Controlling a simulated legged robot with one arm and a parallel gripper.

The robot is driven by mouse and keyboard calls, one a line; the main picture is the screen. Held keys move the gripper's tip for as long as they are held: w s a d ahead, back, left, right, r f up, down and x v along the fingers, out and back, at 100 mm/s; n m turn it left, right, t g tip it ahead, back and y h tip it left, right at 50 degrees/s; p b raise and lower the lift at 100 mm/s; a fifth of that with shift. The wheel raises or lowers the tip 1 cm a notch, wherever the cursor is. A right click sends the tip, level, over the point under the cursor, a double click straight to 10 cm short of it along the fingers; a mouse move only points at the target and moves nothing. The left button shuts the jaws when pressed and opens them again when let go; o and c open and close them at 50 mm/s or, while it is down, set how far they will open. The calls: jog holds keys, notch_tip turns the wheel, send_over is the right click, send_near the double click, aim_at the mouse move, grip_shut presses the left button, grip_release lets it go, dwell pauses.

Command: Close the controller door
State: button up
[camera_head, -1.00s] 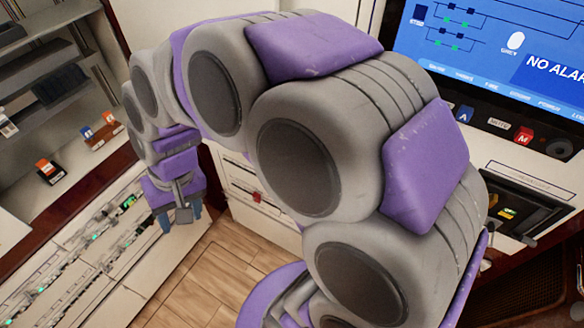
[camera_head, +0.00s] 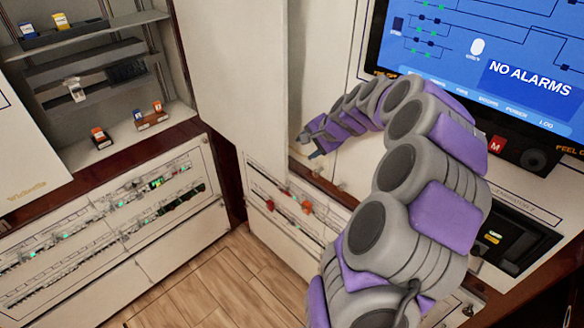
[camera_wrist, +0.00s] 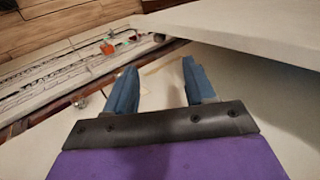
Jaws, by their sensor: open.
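A tall white door panel (camera_head: 232,85), which looks like the controller door, stands open at the right side of a shelved cabinet (camera_head: 75,75). My gripper (camera_head: 316,152) is just right of this door's free edge, in front of a white wall panel. In the wrist view my gripper (camera_wrist: 160,75) has its two blue fingers apart with nothing between them. A white panel edge (camera_wrist: 260,28), probably the door, crosses the upper right there, beyond the fingers. Whether a finger touches it cannot be told.
Another white door (camera_head: 25,150) stands at the left. Breaker rows (camera_head: 110,215) with green lights run below the cabinet, and red handles (camera_head: 306,207) sit below the tall door. A blue screen (camera_head: 480,60) is at the right. Wooden floor (camera_head: 200,285) is clear.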

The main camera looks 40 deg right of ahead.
jog(key=shift+d+b+x, duration=0.25)
jog(key=shift+b+x, duration=0.5)
jog(key=shift+x, duration=2.1)
jog(key=shift+d+b+x, duration=0.25)
jog(key=shift+b+x, duration=0.55)
jog(key=shift+x, duration=2.05)
jog(key=shift+d+b+x, duration=0.25)
jog(key=shift+b+x, duration=0.5)
jog(key=shift+x, duration=2.15)
jog(key=shift+s+f, duration=0.15)
jog(key=shift+c, duration=0.4)
jog(key=shift+d, duration=0.15)
jog(key=c, duration=0.3)
grip_shut()
